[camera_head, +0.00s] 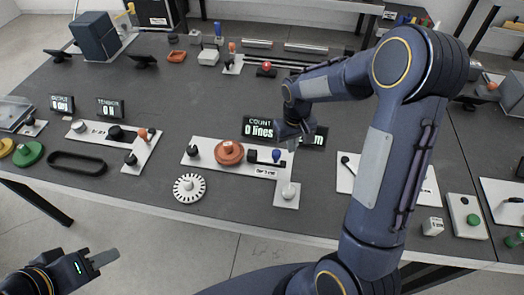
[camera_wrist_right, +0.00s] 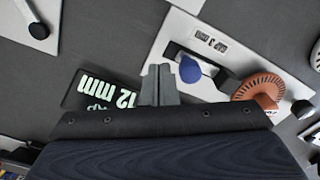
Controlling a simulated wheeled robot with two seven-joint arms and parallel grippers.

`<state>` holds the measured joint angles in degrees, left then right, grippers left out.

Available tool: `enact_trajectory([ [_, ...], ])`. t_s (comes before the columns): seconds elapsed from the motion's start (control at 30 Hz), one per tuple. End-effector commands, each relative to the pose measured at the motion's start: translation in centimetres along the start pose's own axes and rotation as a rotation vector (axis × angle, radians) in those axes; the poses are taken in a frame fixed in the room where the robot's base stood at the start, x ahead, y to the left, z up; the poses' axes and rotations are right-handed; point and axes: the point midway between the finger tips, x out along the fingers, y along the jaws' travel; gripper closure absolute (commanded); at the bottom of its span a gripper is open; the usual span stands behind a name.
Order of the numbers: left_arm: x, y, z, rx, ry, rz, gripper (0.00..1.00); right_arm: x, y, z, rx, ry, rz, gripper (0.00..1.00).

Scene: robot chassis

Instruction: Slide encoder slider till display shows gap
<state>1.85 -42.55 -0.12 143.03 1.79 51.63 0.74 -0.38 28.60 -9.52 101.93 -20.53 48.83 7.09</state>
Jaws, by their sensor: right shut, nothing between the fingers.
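The encoder plate (camera_head: 205,160) is white and carries an orange slotted disc (camera_head: 229,152) and a blue slider knob (camera_head: 276,155). In the right wrist view, the blue knob (camera_wrist_right: 190,70) sits on a dark block beside the orange disc (camera_wrist_right: 258,92). The plate's label (camera_wrist_right: 210,40) seems to read "GAP 3 mm". The display (camera_head: 258,129) shows COUNT 0 lines; its gap part (camera_wrist_right: 105,92) reads about 12 mm. My right gripper (camera_wrist_right: 157,72) is shut and empty, close beside the blue knob; contact is unclear. My left gripper (camera_head: 107,257) is off the table's front edge, its jaws unclear.
A white notched disc (camera_head: 189,188) lies in front of the plate. Another white panel (camera_head: 148,147) with knobs is to the left. My right arm covers much of the right side.

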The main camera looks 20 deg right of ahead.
Motion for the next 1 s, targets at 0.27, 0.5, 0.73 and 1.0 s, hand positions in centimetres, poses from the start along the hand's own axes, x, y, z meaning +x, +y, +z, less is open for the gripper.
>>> enact_trajectory([
  [0.27,0.0,0.0,0.0,0.000,0.000,0.000,0.64,0.0,0.0,0.0,0.000,0.000,0.000,1.00],
  [0.5,0.0,0.0,0.0,0.000,0.000,0.000,0.64,0.0,0.0,0.0,0.000,0.000,0.000,1.00],
  [0.73,0.4,-0.2,0.2,0.000,0.000,0.000,0.64,0.6,0.0,0.0,0.000,0.000,0.000,1.00],
  [1.0,1.4,-0.6,0.7,0.000,0.000,0.000,0.64,2.0,0.0,0.0,0.000,0.000,0.000,1.00],
])
